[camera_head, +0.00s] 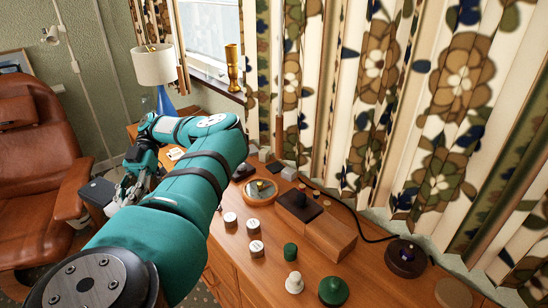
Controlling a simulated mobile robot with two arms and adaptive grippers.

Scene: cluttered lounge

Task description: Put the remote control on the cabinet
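The wooden cabinet (285,254) runs across the lower right, with many small things on its top. My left arm comes in from the lower left and bends over the cabinet's left part. My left gripper (122,194) hangs just left of the cabinet, in front of the brown armchair. A dark grey, box-like piece (97,191) shows at its fingers. I cannot tell whether this is the remote control or part of the gripper, nor whether the fingers are open or shut. No remote control can be clearly made out. My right gripper is not in view.
Several white cylinders (256,249), a wooden box (317,226), a round dish (260,192), green pieces (333,291) and a dark round base (406,258) crowd the cabinet top. A lamp (156,66) stands behind my arm. Curtains (440,120) hang behind. The armchair (35,150) is left.

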